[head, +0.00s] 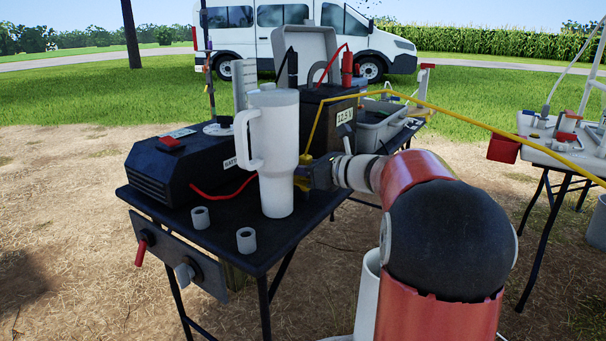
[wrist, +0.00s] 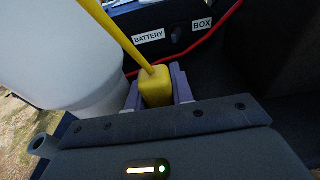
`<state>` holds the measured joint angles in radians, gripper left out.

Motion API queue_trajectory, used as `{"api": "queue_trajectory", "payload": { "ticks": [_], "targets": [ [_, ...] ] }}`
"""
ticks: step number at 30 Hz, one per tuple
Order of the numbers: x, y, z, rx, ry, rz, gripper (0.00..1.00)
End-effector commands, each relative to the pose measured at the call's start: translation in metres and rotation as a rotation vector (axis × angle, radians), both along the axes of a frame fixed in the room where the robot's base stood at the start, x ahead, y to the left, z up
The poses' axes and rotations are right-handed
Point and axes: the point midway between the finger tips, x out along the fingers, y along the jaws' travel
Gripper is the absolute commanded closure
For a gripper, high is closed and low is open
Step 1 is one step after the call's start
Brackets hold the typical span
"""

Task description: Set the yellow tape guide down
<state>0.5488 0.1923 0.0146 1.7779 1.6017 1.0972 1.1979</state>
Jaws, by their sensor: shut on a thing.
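The yellow tape guide (wrist: 155,88) is a yellow block with a thin yellow bar rising from it in the wrist view. My gripper (wrist: 158,92) is shut on the block, one finger on each side. In the head view my gripper (head: 312,176) is just right of the white tumbler, above or at the black table (head: 262,243). Part of the yellow guide (head: 302,172) shows there, with a yellow line running up and off to the right. Whether the guide's underside touches the table is hidden.
A white handled tumbler (head: 277,150) stands close left of my gripper. Behind are a black battery box (head: 170,172), a battery (head: 335,118) with red and black clamps, and a grey bin (head: 380,120). Two small grey rings (head: 200,217) sit near the front edge, with bare tabletop around them.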

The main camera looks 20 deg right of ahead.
Motion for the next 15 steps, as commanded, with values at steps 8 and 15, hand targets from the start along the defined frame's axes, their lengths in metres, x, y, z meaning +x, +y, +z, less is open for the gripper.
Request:
{"api": "queue_trajectory", "payload": {
  "ticks": [8,15],
  "targets": [
    [0.000,0.000,0.017,-0.001,-0.003,-0.001,1.00],
    [-0.037,-0.025,0.016,-0.001,-0.002,-0.004,1.00]
  ]
}}
